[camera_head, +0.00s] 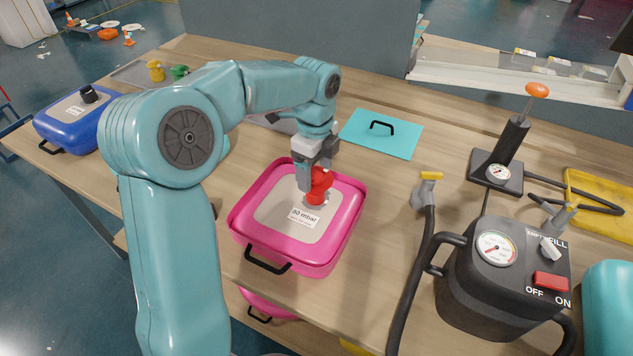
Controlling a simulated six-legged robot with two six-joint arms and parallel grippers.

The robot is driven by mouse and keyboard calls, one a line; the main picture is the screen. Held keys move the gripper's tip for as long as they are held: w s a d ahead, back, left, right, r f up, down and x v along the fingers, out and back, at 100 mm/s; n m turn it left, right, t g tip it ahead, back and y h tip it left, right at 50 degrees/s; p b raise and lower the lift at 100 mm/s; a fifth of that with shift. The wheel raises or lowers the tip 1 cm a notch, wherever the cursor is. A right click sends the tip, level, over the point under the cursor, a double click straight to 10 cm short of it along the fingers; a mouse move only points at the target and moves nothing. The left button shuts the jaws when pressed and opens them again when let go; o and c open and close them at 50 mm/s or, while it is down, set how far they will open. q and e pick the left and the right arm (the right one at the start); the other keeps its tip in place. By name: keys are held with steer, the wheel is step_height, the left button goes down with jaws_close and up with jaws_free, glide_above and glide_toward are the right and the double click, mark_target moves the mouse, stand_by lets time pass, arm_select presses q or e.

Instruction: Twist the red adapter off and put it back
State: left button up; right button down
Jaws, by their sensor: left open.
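The red adapter (319,184) stands upright on the grey top of the pink inflatable case (335,236), near its far side. My right gripper is not in view; a teal part of mine shows at the right edge.
A dark pump unit (500,275) with a gauge and hose (414,270) stands at the right. A hand pump (511,142) with an orange knob stands behind it. A blue case (72,118) is at the left. A cyan plate (381,136) lies behind the pink case.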

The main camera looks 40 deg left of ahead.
mark_target(315, 174)
arm_select(q)
step_height(315, 174, down, 4)
steer(key=shift+s+a+r, duration=0.1)
steer(key=shift+r, duration=0.05)
steer(key=shift+f, duration=0.35)
steer(key=shift+c, duration=0.5)
steer(key=c, duration=0.6)
steer(key=shift+r+m+p, duration=0.15)
steer(key=shift+m+p, duration=0.4)
steer(key=shift+m, duration=0.55)
steer(key=shift+m+p, duration=0.4)
steer(key=shift+m, duration=1.1)
